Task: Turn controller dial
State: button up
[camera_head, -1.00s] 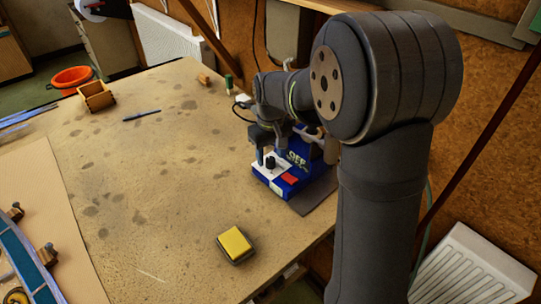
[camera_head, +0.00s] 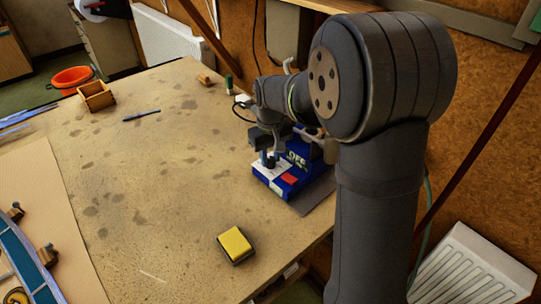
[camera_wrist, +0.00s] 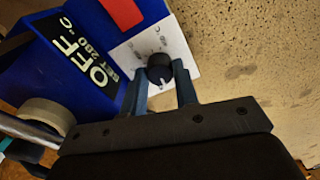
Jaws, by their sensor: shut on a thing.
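The controller (camera_head: 283,190) is a blue box with a white dial plate, a red patch and a display. It stands near the table's right edge. In the wrist view the display (camera_wrist: 95,65) reads "OFF" and "SET 280 °C". The black round dial (camera_wrist: 159,69) sits on the white plate (camera_wrist: 183,52), with a white pointer mark facing my gripper's palm. My gripper (camera_wrist: 160,85) is shut on the dial, one blue-grey finger on each side. In the head view my gripper (camera_head: 268,158) is over the plate and partly hides the dial.
A yellow sponge (camera_head: 235,243) in a dark tray lies in front of the controller. A roll-shaped, beige thing (camera_wrist: 48,116) and a metal rod are close beside my gripper. The middle of the table is clear.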

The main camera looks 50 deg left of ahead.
aim_at(271, 159)
jog(key=shift+m, duration=2.5)
jog(key=o, duration=1)
jog(key=shift+c, duration=0.2)
jog(key=shift+r, duration=0.1)
notch_tip(271, 159, up, 17)
jog(key=shift+r, duration=0.15)
